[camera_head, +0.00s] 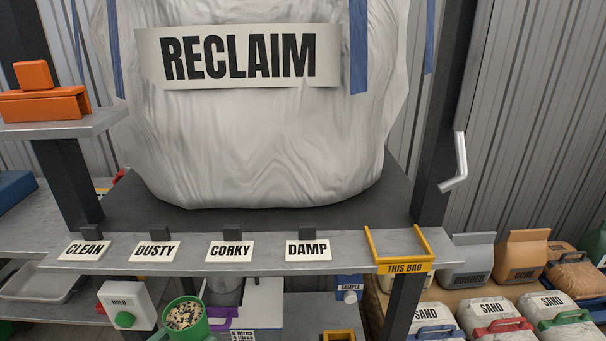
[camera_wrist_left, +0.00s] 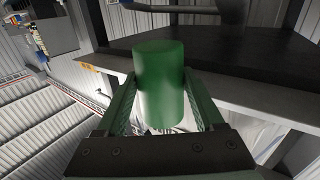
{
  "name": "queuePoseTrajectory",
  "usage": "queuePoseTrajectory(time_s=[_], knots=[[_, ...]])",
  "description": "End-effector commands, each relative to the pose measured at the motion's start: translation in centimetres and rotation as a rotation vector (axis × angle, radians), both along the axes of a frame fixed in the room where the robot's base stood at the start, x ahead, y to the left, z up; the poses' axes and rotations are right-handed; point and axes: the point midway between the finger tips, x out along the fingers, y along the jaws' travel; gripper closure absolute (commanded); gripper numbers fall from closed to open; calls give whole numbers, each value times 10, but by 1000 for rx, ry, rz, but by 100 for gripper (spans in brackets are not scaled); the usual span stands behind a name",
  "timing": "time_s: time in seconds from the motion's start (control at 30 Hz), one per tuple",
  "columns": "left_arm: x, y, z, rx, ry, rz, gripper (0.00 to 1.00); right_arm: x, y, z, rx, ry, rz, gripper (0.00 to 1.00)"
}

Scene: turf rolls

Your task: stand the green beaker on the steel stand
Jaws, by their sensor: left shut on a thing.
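The green beaker (camera_head: 184,320) is at the bottom of the head view, upright or nearly so, filled with dark and pale granules. In the left wrist view the beaker (camera_wrist_left: 160,85) is between the green fingers of my left gripper (camera_wrist_left: 160,100), which is shut on it. In the head view the left gripper (camera_head: 185,330) is mostly hidden at the beaker and cut off by the lower edge. My right gripper is not in view.
A grey shelf edge (camera_head: 345,262) with several labels runs above the beaker, below a big RECLAIM bag (camera_head: 260,130). A HOLD box (camera_head: 126,306) with a green button is left of the beaker. A purple thing (camera_head: 218,317) is close on its right. Sand bags (camera_head: 495,312) stand at right.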

Motion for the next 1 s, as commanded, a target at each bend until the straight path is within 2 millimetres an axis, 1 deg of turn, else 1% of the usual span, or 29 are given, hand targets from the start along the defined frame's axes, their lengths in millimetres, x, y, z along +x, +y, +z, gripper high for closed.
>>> queuePoseTrajectory(time_s=[0.03,0.1,0.2,0.53,0.9,0.97,1.0], knots=[[-2,9,-1,-1,1,22,100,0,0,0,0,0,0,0],[-4,16,-2,-1,0,40,100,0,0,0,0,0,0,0],[-5,21,-2,1,-1,50,100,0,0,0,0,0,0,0],[-5,21,-3,3,-1,48,100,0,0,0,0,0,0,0],[-5,21,-2,-3,-3,50,100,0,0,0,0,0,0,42],[-5,21,-2,-3,-3,50,100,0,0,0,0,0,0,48],[-5,21,-2,-3,-3,50,100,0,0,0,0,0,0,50]])
